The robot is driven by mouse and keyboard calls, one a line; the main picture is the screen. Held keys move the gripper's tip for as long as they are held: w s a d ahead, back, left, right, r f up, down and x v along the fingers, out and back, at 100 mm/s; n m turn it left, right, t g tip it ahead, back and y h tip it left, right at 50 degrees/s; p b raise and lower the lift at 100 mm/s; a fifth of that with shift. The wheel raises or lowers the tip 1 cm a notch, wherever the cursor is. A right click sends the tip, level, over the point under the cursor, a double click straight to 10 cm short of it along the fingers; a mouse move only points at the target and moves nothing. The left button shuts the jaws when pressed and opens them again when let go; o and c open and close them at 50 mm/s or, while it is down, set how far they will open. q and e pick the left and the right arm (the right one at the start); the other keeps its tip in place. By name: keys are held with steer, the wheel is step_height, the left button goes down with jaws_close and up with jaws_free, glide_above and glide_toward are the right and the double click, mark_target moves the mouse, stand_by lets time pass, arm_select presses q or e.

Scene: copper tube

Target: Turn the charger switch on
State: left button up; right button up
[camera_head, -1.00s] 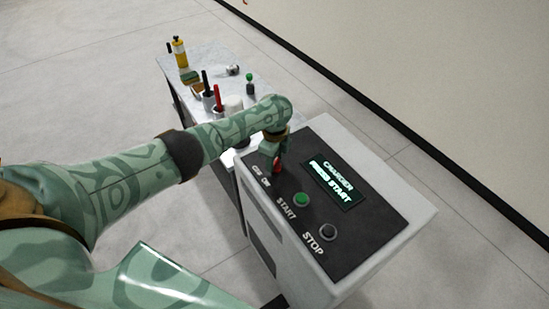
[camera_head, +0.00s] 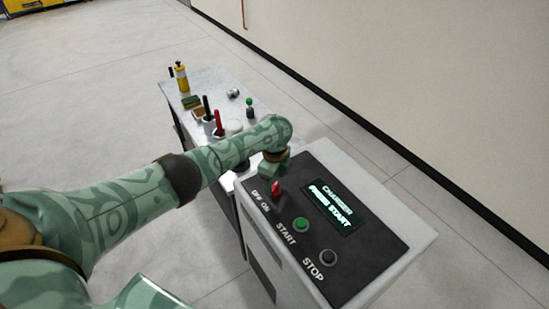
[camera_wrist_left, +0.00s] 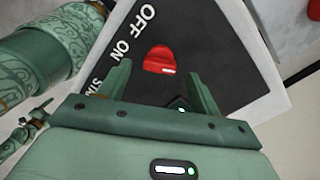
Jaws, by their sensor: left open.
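The charger (camera_head: 398,235) is a pale box with a dark sloped panel. Its red switch (camera_head: 277,188) stands by the OFF and ON labels, and shows in the wrist view (camera_wrist_left: 160,58) with a white mark on one end. The lit display (camera_head: 331,206) reads CHARGER PRESS START. My left gripper (camera_wrist_left: 158,72) is open and empty, its fingers pointing toward the switch, which appears between and beyond the fingertips. In the head view the left gripper (camera_head: 274,166) is just above the switch, apart from it. My right gripper cannot be made out.
A green START button (camera_head: 301,224) and a dark STOP button (camera_head: 328,256) sit on the panel. Behind the charger, a table (camera_head: 215,82) holds a yellow bottle (camera_head: 181,77), cups with red and black handled tools, and small items. Floor is open around.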

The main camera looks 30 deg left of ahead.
mark_target(275, 186)
arm_select(q)
step_height(275, 186, up, 14)
steer(key=p, duration=0.5)
steer(key=shift+r, duration=0.15)
